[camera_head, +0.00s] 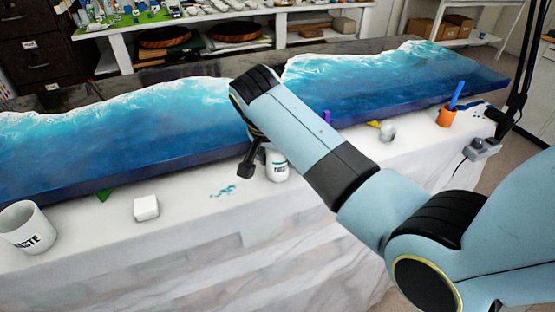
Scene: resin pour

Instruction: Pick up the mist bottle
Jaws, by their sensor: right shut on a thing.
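The mist bottle (277,168) appears as a white container with dark lettering near the middle of the white-covered table's front strip. Its upper part is hidden behind my right arm. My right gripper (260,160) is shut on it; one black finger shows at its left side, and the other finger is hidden. The bottle looks upright, and I cannot tell whether its base touches the table. My left gripper is not in view.
A long blue-and-white resin panel (130,130) lies behind the bottle. A white waste cup (28,228) and a white block (146,208) stand to the left. An orange cup (446,117) and a grey-white round object (387,131) are on the right.

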